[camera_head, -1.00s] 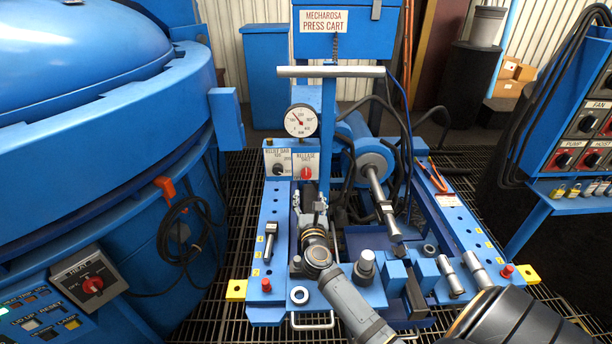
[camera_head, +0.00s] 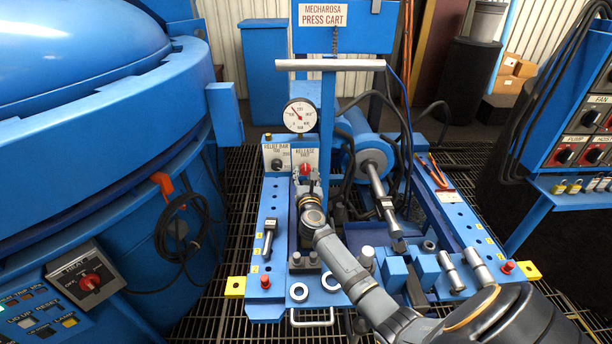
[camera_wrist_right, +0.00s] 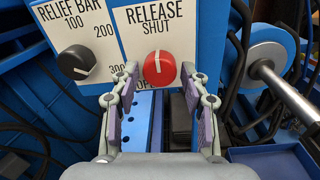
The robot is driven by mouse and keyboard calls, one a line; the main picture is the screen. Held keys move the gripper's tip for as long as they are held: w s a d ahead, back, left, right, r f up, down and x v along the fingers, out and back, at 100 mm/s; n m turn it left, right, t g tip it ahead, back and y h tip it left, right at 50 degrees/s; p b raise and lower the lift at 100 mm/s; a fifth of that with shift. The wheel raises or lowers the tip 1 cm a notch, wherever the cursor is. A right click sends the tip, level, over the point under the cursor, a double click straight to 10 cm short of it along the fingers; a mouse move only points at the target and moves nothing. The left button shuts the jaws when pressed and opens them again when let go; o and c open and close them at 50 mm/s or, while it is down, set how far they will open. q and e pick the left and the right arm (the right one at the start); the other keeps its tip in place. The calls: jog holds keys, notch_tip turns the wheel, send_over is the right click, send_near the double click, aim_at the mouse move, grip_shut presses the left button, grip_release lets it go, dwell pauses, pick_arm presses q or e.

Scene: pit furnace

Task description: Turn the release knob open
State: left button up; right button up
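The red release knob (camera_head: 305,169) is on a white plate marked RELEASE at the back of the blue press cart. In the right wrist view the knob (camera_wrist_right: 158,71) has its white line upright, toward the word SHUT. The word OPEN on the plate is partly hidden by a finger. My right gripper (camera_head: 307,186) is just in front of the plate. In the right wrist view its two fingers are apart, with the tips to the left and right of the knob and a gap on each side. My left gripper is not in view.
A black relief bar knob (camera_wrist_right: 76,60) is left of the release knob. A pressure gauge (camera_head: 300,115) stands just above the plate. The cart's upright handle (camera_head: 329,66) rises behind. A cylinder with a rod (camera_head: 375,165) and hoses are to the right.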

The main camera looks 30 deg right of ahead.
jog(key=c, duration=0.7)
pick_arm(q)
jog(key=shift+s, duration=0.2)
pick_arm(e)
jog(key=shift+c, duration=0.2)
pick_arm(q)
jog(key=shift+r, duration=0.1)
